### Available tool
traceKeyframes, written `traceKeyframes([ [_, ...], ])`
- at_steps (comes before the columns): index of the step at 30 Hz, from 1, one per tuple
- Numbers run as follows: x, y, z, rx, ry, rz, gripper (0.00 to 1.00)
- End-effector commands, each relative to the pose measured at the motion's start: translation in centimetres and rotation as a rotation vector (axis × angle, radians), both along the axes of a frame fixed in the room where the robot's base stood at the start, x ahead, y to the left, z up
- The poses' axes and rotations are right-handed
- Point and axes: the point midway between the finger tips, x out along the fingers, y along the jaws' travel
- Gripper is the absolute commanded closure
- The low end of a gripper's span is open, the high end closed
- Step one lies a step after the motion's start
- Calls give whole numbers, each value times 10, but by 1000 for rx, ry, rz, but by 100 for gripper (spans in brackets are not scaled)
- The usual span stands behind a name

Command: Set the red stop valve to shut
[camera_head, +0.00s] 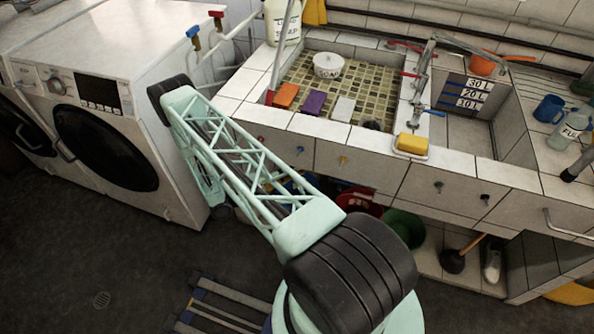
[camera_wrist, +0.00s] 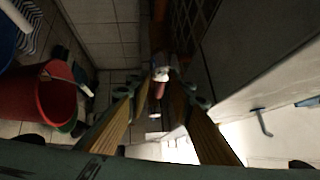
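In the wrist view a small pale fitting (camera_wrist: 161,73) with a dull red part (camera_wrist: 158,90) shows between and beyond my fingertips. It looks like a valve with a red handle, but it is dark and I cannot tell its setting. My gripper (camera_wrist: 160,92) is open, with its two tan-sided fingers on either side of the red part in the picture. I see no contact. In the head view my gripper is hidden behind my arm. A separate red-handled tap (camera_head: 216,14) stands above the washing machine, beside a blue-handled one (camera_head: 192,31).
A red bucket (camera_wrist: 62,95) lies left of my fingers in the wrist view. A pale wall or panel (camera_wrist: 265,105) is close on the right. In the head view the tiled sink counter (camera_head: 345,155) overhangs a green bucket (camera_head: 405,228); a washing machine (camera_head: 150,165) stands left.

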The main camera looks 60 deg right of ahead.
Motion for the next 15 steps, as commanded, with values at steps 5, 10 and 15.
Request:
traceKeyframes([
  [5,-2,-2,0,0,0,0,79],
  [10,-1,-2,0,0,0,0,79],
  [15,-1,-2,0,0,0,0,89],
])
